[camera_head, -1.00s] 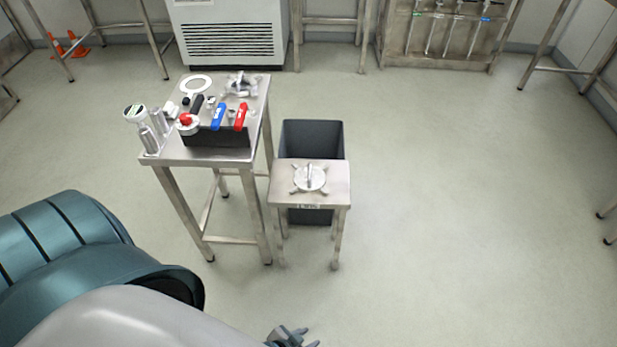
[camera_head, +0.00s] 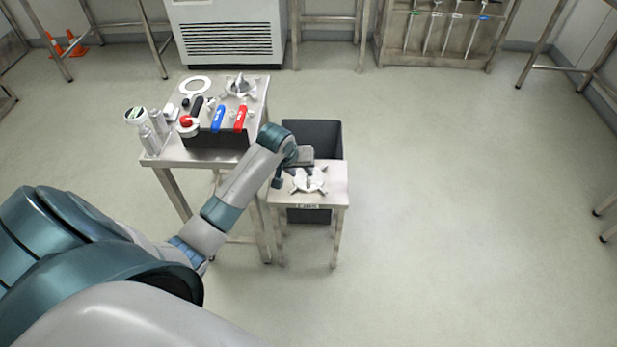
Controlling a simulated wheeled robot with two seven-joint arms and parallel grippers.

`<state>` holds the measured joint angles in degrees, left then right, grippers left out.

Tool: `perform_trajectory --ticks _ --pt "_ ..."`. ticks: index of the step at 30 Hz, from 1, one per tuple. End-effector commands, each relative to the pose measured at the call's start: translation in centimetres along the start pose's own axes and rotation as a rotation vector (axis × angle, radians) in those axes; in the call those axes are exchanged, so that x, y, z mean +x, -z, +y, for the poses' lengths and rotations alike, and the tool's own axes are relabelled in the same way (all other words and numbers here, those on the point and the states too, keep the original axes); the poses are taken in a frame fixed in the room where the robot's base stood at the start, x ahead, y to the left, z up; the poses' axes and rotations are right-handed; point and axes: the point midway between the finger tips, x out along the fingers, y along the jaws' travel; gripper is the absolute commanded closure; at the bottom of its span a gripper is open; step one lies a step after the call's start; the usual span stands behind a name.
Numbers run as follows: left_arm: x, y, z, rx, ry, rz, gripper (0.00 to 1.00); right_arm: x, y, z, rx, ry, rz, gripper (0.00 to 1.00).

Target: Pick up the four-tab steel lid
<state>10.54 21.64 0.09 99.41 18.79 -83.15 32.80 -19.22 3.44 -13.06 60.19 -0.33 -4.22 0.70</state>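The four-tab steel lid (camera_head: 312,184) lies flat on the small low steel stand (camera_head: 335,193), its tabs spread outward. My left arm reaches in from the left, and my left gripper (camera_head: 303,168) is over the stand, above the lid's upper left part. The hand and wrist hide some of the lid and its handle. The fingers are too small and covered to tell whether they are open or shut, or whether they touch the handle. My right gripper is not in view.
A taller steel table (camera_head: 205,157) stands left of the stand, holding a black box (camera_head: 215,139) with blue- and red-handled parts, bottles and a white ring. A dark bin (camera_head: 318,136) is behind the stand. The floor on the right is clear.

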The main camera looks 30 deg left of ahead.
Motion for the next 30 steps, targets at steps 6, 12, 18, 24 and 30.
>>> perform_trajectory --ticks 6,12,18,24,30 --pt "-5.1 3.5 -0.1 -0.064 0.017 -0.013 0.67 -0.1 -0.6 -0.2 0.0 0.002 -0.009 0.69" --pt "-5.6 3.7 -0.1 -0.071 0.02 -0.017 0.67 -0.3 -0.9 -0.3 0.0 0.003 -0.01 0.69" --pt "-5.5 3.6 -0.1 -0.07 0.02 -0.017 0.67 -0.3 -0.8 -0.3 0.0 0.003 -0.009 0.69" --pt "-4.4 3.6 -0.1 -0.071 0.021 -0.019 0.67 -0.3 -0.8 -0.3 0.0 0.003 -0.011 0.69" --pt "-1.4 3.5 -0.2 -0.071 0.021 -0.02 0.67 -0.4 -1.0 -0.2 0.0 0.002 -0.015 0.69"
